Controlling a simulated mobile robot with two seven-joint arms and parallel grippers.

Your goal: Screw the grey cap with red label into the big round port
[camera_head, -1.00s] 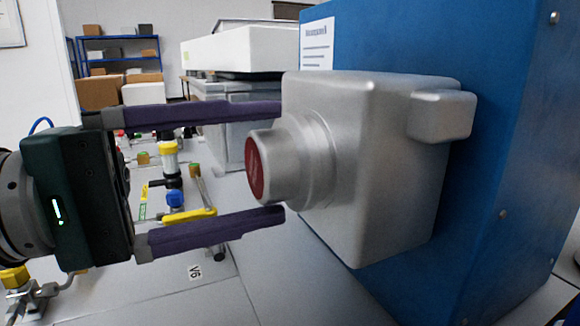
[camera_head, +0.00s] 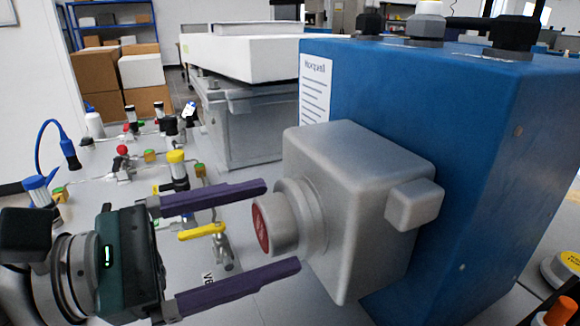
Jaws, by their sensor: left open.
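The grey cap with its red label (camera_head: 262,228) sits at the round port (camera_head: 310,217) on the front of a silver housing (camera_head: 355,190). The red label faces left, toward my left gripper (camera_head: 283,229). My left gripper is open, with one purple finger above the cap and the other below it. The fingers stand apart from the cap's sides, with a visible gap. Whether the cap is seated in the port's thread cannot be told. My right gripper is not in view.
The silver housing is fixed to a large blue analyser box (camera_head: 470,150) with knobs on top. Yellow-handled valve fittings (camera_head: 202,231) stand on the table behind my left gripper. A grey cabinet with a white top (camera_head: 240,55) stands behind. Cardboard boxes (camera_head: 100,67) are at the back left.

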